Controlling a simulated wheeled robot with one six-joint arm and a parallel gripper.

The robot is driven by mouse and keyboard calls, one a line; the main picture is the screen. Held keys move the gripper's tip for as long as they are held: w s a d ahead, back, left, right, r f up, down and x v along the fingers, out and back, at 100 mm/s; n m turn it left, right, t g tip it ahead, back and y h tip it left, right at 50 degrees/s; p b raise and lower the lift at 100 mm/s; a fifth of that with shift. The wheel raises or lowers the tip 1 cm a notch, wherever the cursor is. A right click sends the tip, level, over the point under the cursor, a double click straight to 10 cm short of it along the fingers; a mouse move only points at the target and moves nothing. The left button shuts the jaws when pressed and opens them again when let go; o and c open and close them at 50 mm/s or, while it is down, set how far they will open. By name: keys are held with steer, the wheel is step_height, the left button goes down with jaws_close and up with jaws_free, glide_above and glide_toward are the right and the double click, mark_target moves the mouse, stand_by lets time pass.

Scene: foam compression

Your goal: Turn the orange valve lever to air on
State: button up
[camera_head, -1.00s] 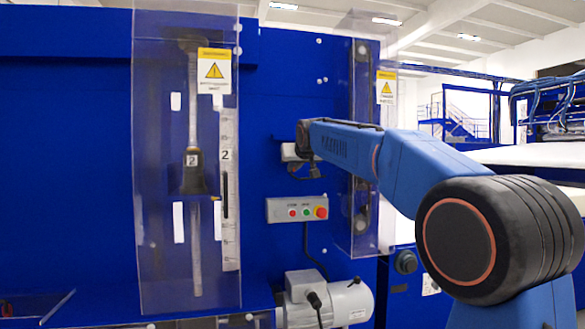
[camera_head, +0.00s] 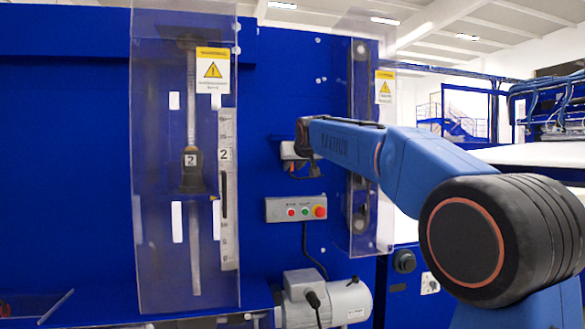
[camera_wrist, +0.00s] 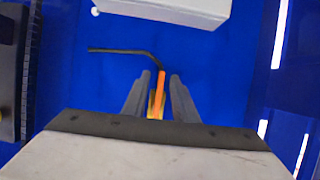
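The orange valve lever (camera_wrist: 162,82) shows in the wrist view as a narrow upright strip between my gripper's two fingers. My gripper (camera_wrist: 160,76) is open around it, with a narrow gap on each side and no clear contact. A yellowish part (camera_wrist: 154,103) shows at the lever's lower end. A bent black tube (camera_wrist: 125,51) runs from near the lever's top end to the left.
A pale box (camera_wrist: 170,8) lies above the fingers in the wrist view. In the head view, a button box (camera_head: 296,209) sits below my wrist, a clear guard (camera_head: 362,225) stands to its right, and a grey motor (camera_head: 325,298) sits lower down. Open blue panel lies around the lever.

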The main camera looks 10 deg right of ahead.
steer(key=v, duration=1.6)
steer(key=shift+s, duration=0.25)
steer(key=s+d+f+g, duration=0.1)
steer(key=s+f+g, duration=0.2)
steer(key=s+f, duration=1.1)
steer(key=s+d+f+g, duration=0.1)
steer(key=s+f+g, duration=0.1)
steer(key=s+f, duration=1.1)
steer(key=s+d+f+g, duration=0.1)
steer(key=s+f+g, duration=0.2)
steer(key=s+f, duration=1.1)
step_height(320, 180, down, 9)
steer(key=shift+s+d+f+g, duration=0.15)
steer(key=shift+s+d+g, duration=0.15)
steer(key=shift+s+d, duration=0.1)
